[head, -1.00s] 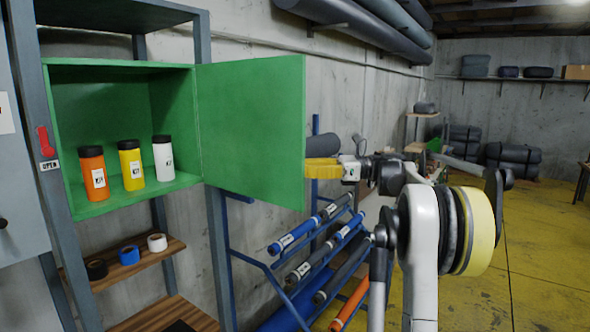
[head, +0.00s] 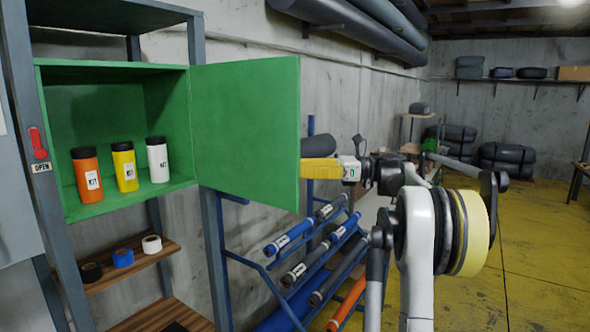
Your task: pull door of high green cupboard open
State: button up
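The green cupboard (head: 110,68) stands high in a grey metal frame at the left, and its inside is in plain view. Its green door (head: 245,130) stands wide open, swung out to the right. Inside are an orange bottle (head: 86,175), a yellow bottle (head: 125,167) and a white bottle (head: 157,160), all upright with black caps. My gripper (head: 318,171) has yellow fingers and is at the door's free right edge, lower half. The fingertips are partly hidden at the door edge, so I cannot tell whether they grip or touch it.
Below the cupboard a wooden shelf (head: 130,262) holds black, blue and white tape rolls. A blue rack (head: 262,272) with rolled tubes stands below and behind the door. Grey rolls (head: 365,35) hang on the wall. Yellow floor (head: 530,250) at the right is clear.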

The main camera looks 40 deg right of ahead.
jog(key=v, duration=1.1)
